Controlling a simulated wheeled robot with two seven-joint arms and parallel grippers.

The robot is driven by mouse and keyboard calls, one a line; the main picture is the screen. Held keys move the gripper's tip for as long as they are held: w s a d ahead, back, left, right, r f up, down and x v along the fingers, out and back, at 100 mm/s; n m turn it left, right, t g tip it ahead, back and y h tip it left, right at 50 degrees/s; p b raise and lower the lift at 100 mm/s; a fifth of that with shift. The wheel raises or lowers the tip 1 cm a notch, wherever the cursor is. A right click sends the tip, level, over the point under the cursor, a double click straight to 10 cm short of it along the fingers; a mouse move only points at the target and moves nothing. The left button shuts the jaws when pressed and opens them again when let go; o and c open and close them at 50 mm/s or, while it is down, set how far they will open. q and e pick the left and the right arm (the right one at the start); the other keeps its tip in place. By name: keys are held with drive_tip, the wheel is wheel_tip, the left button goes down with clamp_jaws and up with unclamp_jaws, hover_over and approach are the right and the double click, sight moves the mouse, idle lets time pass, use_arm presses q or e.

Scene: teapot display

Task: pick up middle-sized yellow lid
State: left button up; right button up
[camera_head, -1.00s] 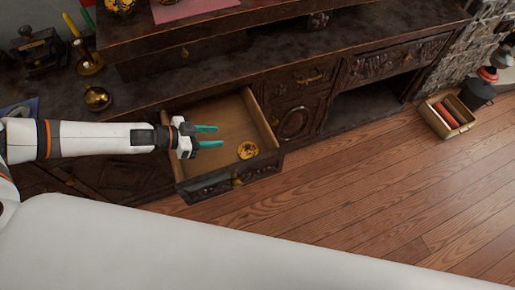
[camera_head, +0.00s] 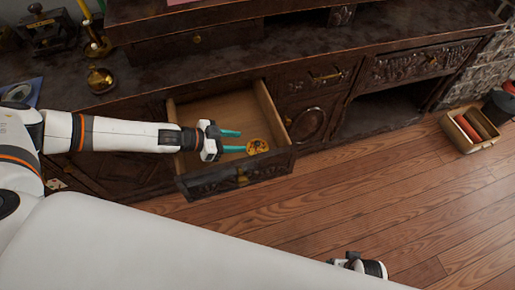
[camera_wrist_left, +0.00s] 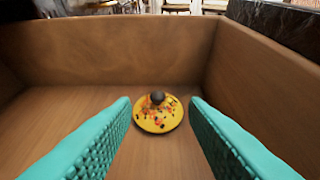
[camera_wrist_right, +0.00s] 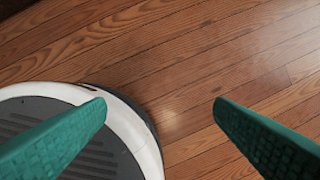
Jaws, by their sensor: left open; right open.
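The yellow lid (camera_head: 257,146) lies in the open drawer (camera_head: 282,160), near its front right part. In the left wrist view the lid (camera_wrist_left: 159,118) is a yellow disc with dark and orange spots and a dark round knob, lying on the drawer floor. My left gripper (camera_head: 236,141) is open in the drawer, its teal fingers pointing at the lid from the left. In the left wrist view the lid lies ahead, between the lines of the two fingers, apart from both. My right gripper (camera_wrist_right: 160,108) is open and empty above the wooden floor.
The drawer walls (camera_wrist_left: 120,50) rise around the lid. The dark cabinet (camera_head: 330,60) stands behind. A gold pot (camera_head: 101,80) and a candlestick (camera_head: 95,45) stand on its top at left. A box with red items (camera_head: 470,128) stands on the floor at right.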

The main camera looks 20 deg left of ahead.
sight(256, 142)
use_arm(q)
drive_tip(key=shift+b+x, duration=0.45)
drive_tip(key=shift+x, duration=1.45)
drive_tip(key=b+x, duration=0.1)
drive_tip(key=x, duration=0.3)
drive_tip(key=shift+a+f, duration=0.2)
drive_tip(key=shift+f, duration=0.05)
drive_tip(key=shift+w+d+f, duration=0.1)
drive_tip(key=shift+w+d, duration=0.15)
use_arm(e)
wheel_tip(256, 142, up, 9)
drive_tip(key=w, duration=0.1)
drive_tip(key=shift+t, duration=0.3)
use_arm(q)
drive_tip(key=shift+c, duration=0.4)
clamp_jaws()
use_arm(e)
drive_tip(key=shift+w, duration=0.1)
